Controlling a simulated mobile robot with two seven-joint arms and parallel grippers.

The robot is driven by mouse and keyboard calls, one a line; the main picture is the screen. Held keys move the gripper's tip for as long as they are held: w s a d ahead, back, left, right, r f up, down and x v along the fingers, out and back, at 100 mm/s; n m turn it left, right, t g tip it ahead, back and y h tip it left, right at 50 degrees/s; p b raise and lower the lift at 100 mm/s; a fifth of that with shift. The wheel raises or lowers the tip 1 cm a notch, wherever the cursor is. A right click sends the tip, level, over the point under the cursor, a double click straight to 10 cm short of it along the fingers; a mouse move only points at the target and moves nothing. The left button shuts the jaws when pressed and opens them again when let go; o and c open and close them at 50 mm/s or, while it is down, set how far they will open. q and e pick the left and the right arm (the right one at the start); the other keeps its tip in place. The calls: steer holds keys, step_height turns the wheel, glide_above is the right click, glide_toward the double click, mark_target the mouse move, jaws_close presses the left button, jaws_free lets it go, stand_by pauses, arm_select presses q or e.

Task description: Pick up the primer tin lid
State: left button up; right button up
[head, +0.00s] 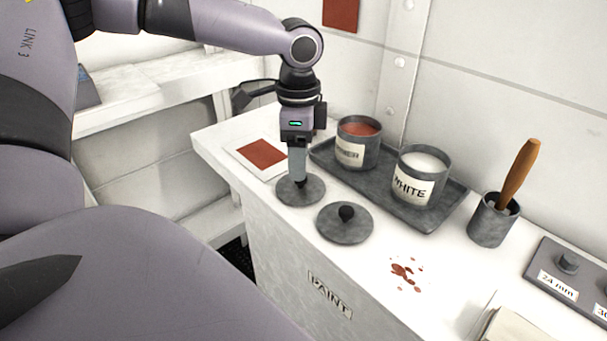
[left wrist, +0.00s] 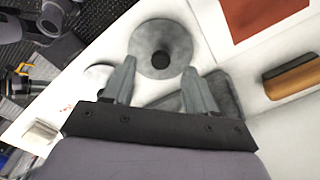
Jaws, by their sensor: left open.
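Two round grey lids with dark knobs lie on the white paint counter (head: 270,226). One lid (head: 288,194) is near the tin whose partly hidden label ends in "MER"; the other lid (head: 345,228) lies to its right, nearer the counter's front. Neither lid has a readable label. My left gripper (head: 299,183) points down over the lid near that tin. In the left wrist view this lid (left wrist: 148,35) shows ahead of the open fingers (left wrist: 160,76), its knob between the tip lines. I cannot tell whether the fingers touch the knob.
Behind the lids, a grey tray (head: 437,218) holds the red-filled tin (head: 352,155) and the WHITE tin (head: 415,188). A red sample card (head: 238,160) lies left. A brush cup (head: 488,225) and a grey block (head: 548,262) stand right. Red spatters (head: 402,270) mark the counter.

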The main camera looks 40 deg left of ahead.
mark_target(301, 184)
arm_select(q)
step_height(301, 184, down, 4)
steer(key=shift+w+d+f, duration=0.1)
jaws_close()
stand_by(0.4)
